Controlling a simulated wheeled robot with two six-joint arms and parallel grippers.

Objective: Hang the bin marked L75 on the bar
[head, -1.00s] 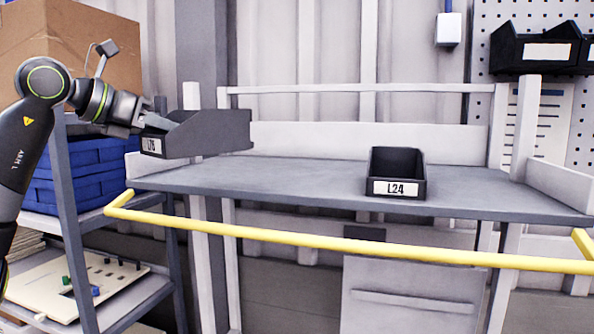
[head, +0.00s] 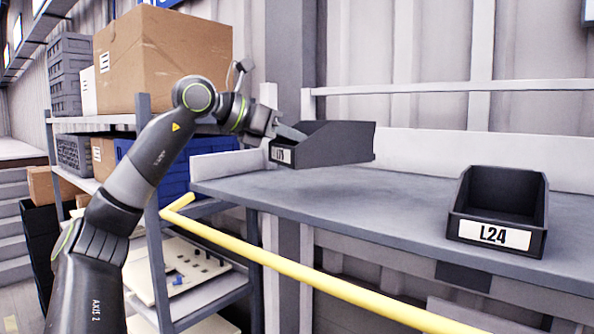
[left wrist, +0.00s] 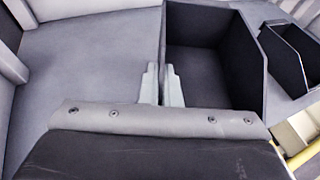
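The dark bin marked L75 (head: 335,148) is in my left gripper (head: 292,132) over the left end of the grey workbench (head: 395,215), its label facing forward. In the left wrist view, the two fingers (left wrist: 160,84) are shut on one side wall of this bin (left wrist: 212,72). The bin looks roughly level; its exact height above the bench is hard to tell. A yellow bar (head: 310,284) runs along the bench's front, and a pale rail (head: 420,88) runs above its back edge. My right gripper is not in view.
A second dark bin marked L24 (head: 499,212) stands on the bench to the right; it also shows in the left wrist view (left wrist: 287,58). A shelf at the left holds a cardboard box (head: 165,58) and blue crates (head: 160,172). The bench between the bins is clear.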

